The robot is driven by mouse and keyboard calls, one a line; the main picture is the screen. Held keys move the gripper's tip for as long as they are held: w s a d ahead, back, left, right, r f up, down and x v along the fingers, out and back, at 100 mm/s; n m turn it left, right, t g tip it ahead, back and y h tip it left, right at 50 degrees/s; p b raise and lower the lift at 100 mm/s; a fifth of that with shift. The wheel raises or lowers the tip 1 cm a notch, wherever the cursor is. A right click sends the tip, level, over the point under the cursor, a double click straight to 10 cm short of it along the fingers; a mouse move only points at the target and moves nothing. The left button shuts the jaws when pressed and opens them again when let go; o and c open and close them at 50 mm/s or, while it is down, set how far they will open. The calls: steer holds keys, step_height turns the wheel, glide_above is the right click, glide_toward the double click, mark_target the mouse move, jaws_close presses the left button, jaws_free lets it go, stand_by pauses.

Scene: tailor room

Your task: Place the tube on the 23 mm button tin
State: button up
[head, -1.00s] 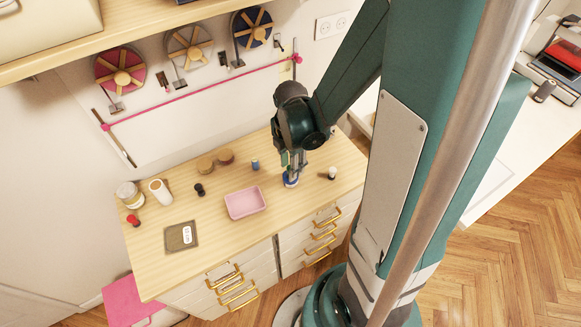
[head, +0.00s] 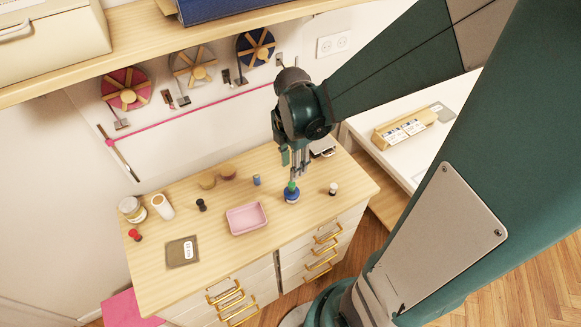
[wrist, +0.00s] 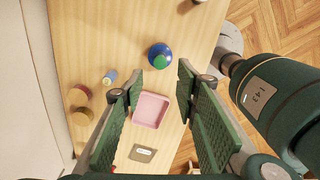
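A small green piece (head: 292,187), which may be the tube, sits on top of a round blue object (head: 292,197), which may be the button tin. Both show in the wrist view, the green piece (wrist: 161,61) over the blue round (wrist: 153,50). No size label is readable. My gripper (head: 296,174) is just above them in the head view. In the wrist view my gripper (wrist: 160,88) has its fingers wide apart with nothing between them. A small blue cylinder (head: 256,180) stands apart, to the left.
A pink tray (head: 246,218) lies front left of the blue object. Two round brown tins (head: 228,173) are behind it. A white-topped black piece (head: 333,189) stands to the right. A grey slab (head: 182,252), a black spool (head: 201,205) and jars (head: 131,209) are further left.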

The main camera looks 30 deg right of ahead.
steer(key=shift+r, duration=0.75)
steer(key=shift+a+r, duration=0.1)
steer(key=s+a+r+m+t, duration=0.2)
steer(key=a+r+m+t, duration=0.1)
steer(key=r+m, duration=0.5)
steer(key=s+a+r+m+t, duration=0.3)
steer(key=a+r+m, duration=0.3)
steer(key=m, duration=0.5)
steer(key=shift+s+r+m+t, duration=0.2)
steer(key=shift+r+m+t, duration=0.3)
steer(key=shift+r, duration=0.6)
steer(key=shift+o, duration=0.3)
